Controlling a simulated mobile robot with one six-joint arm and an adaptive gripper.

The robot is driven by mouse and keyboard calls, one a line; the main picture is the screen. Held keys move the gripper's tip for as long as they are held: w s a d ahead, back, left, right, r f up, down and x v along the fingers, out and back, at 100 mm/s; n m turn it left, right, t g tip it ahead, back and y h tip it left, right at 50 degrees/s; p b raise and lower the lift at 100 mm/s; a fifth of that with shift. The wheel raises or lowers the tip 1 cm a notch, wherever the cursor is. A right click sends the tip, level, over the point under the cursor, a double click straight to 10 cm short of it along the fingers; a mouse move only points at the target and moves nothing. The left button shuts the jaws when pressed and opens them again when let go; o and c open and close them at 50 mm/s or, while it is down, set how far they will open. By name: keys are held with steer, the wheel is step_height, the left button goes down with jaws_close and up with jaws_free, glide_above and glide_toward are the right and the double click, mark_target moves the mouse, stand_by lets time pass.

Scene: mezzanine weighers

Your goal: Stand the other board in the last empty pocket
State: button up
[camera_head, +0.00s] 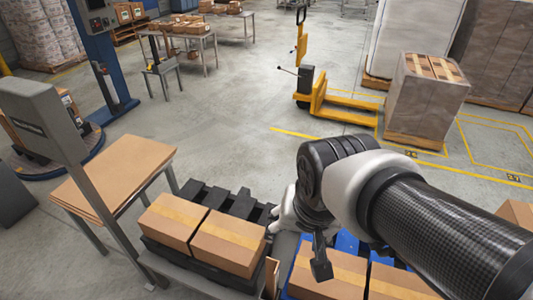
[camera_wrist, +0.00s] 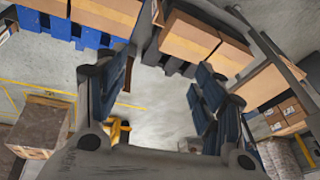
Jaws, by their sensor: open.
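A flat brown board, perhaps several stacked (camera_head: 118,180), lies on a metal stand at the left, away from my gripper. A thin brown upright piece (camera_head: 271,279), perhaps a board, stands beside the right box on the dark platform. I cannot make out an empty pocket; my arm covers part of that area.
Two taped cartons (camera_head: 228,241) sit on a dark platform, with a black pallet (camera_head: 238,203) behind. More cartons (camera_head: 330,272) stand on a blue pallet (camera_head: 348,243). A grey display post (camera_head: 42,118) rises at left. A yellow pallet truck (camera_head: 338,108) and open floor lie beyond.

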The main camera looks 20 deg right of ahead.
steer(key=s+r+n, duration=0.2)
steer(key=s+n, duration=0.2)
steer(key=s, duration=0.2)
steer(key=shift+s+n+t, duration=0.2)
steer(key=shift+n+t, duration=0.2)
steer(key=shift+a+r, duration=0.1)
